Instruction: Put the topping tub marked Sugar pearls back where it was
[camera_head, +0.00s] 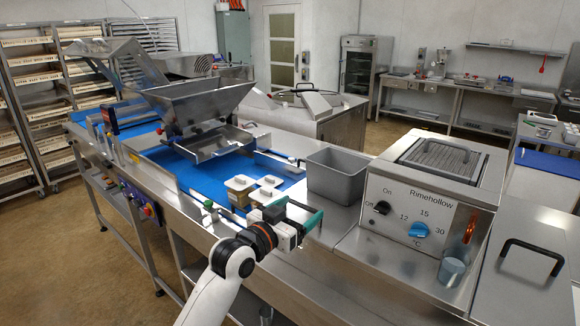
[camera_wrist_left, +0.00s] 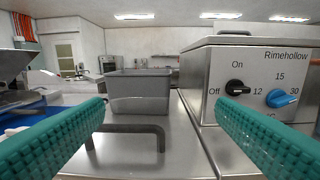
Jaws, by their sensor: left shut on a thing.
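Several small topping tubs with pale lids (camera_head: 241,184) stand together on the blue belt (camera_head: 283,166) in the head view. No label on them can be read, so I cannot tell which is Sugar pearls. My left gripper (camera_head: 295,214) is just right of the tubs, over the steel top. Its teal fingers stand apart in the left wrist view (camera_wrist_left: 162,120). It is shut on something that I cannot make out. A dark handle (camera_wrist_left: 130,128) on a steel lid shows beyond and below the fingers. My right gripper is not in view.
A grey open bin (camera_head: 335,178) stands just beyond the gripper. The Rimehollow unit (camera_head: 395,225) with its knobs is to the right, with a clear cup (camera_head: 452,271) at its front. A steel hopper (camera_head: 200,105) stands over the belt. A handled lid (camera_head: 535,285) is at far right.

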